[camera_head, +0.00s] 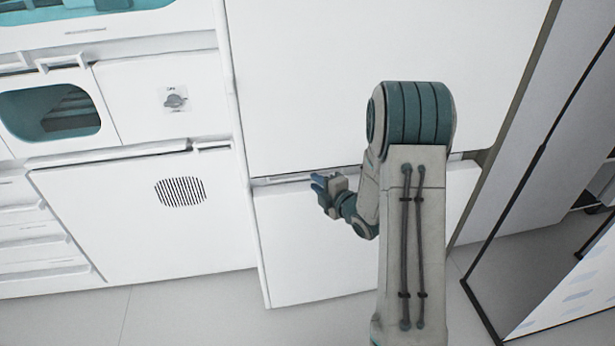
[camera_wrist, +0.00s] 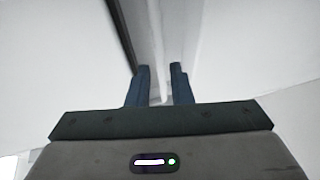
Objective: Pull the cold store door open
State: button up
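The cold store has a large white upper door (camera_head: 370,70) and a white lower front (camera_head: 310,245). A narrow horizontal gap with a grip edge runs between them, and both look closed. I cannot tell which front the task means. My gripper (camera_head: 318,183) is at this gap, left of my forearm. In the wrist view, the two blue fingers of my gripper (camera_wrist: 161,80) stand apart. A pale strip (camera_wrist: 158,70) along the gap shows between them. I cannot see clear contact on both sides. My arm hides the right part of the gap.
White cabinets with a vent grille (camera_head: 181,192) and a round knob (camera_head: 174,98) stand to the left. A dark-framed glass panel (camera_head: 540,190) stands close on the right. Grey floor (camera_head: 190,310) is clear in front of the cabinets.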

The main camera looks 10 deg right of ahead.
aim_at(308, 177)
jog(key=shift+x, duration=2.75)
grip_shut()
jog(key=shift+s+f, duration=0.1)
